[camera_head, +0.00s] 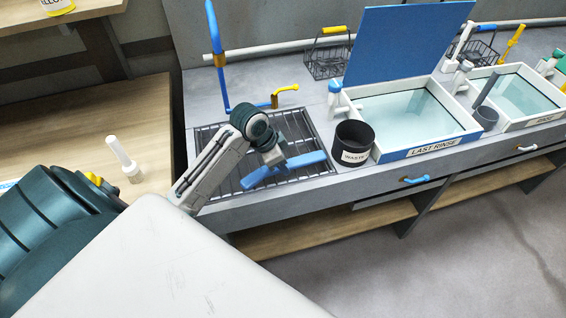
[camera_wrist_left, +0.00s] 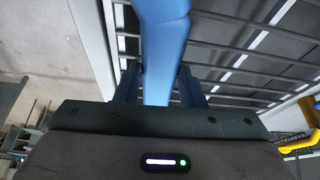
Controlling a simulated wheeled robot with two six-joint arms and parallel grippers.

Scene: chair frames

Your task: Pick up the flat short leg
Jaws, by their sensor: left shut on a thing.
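The flat short leg (camera_head: 306,160) is a blue bar over the wire drying rack, crossing it at a slant. It also shows in the left wrist view (camera_wrist_left: 163,50), running up from between the fingers. My left gripper (camera_head: 281,166) reaches down from the left and is shut on the leg near its middle. In the left wrist view, the dark blue fingers (camera_wrist_left: 160,86) stand on both sides of it. I cannot tell whether the leg touches the rack. My right gripper is not in view.
The drying rack (camera_head: 208,152) is set in the grey counter. A blue tap (camera_head: 216,62) stands behind it. To the right are a black waste cup (camera_head: 352,135) and the "Last Rinse" basin (camera_head: 420,152). A white bottle (camera_head: 123,157) stands on the wooden table at left.

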